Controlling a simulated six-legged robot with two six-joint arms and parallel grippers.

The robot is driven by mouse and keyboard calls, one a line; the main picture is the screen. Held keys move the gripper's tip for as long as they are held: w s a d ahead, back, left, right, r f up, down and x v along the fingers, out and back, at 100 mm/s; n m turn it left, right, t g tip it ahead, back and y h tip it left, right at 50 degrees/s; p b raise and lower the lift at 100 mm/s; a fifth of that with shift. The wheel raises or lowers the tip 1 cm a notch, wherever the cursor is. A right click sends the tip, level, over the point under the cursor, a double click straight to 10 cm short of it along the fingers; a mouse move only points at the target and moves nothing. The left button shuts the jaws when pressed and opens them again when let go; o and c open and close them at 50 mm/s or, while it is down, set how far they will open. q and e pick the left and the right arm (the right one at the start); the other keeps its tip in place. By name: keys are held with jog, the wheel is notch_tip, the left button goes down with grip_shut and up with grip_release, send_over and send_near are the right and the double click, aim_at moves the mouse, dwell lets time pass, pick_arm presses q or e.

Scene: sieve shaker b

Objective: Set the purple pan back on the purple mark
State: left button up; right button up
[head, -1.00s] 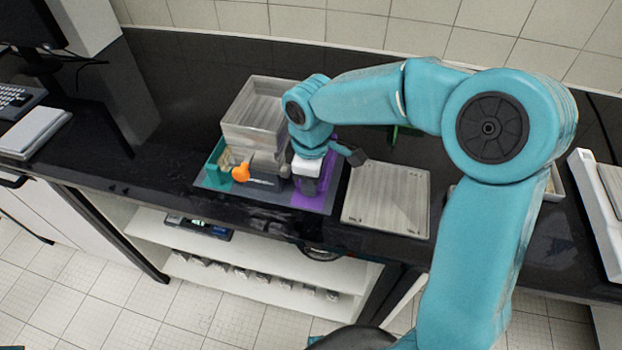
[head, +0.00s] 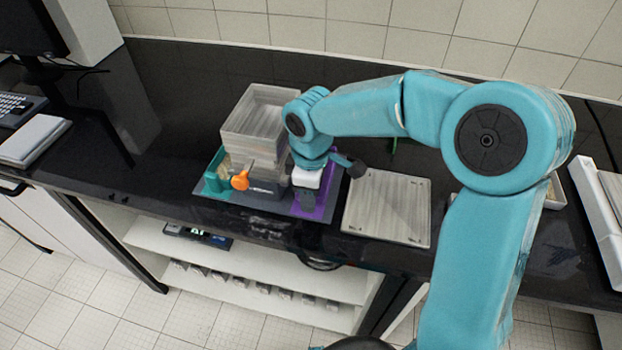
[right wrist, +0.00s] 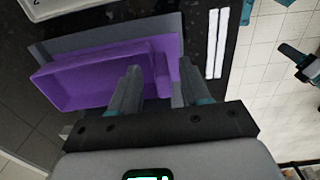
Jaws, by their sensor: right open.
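The purple pan (right wrist: 90,82) shows in the right wrist view as a shallow purple tray with a raised rim. It lies over the purple mark (right wrist: 168,32), whose flat surface shows past the pan's far and right edges. In the head view the purple mark (head: 327,183) shows beside my right gripper (head: 307,203), and the pan is mostly hidden and hard to tell apart from it. In the wrist view my right gripper (right wrist: 160,88) is open, with its left finger over the pan and its right finger near the mark's right edge. My left gripper is not in view.
A flat grey tray (head: 388,208) lies close on the right. Dark bench is free further left.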

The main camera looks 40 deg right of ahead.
notch_tip(320, 180, up, 13)
jog(key=shift+s+p, duration=0.15)
jog(key=shift+p, duration=0.3)
jog(key=shift+s+a+f, duration=0.1)
jog(key=shift+a, duration=0.05)
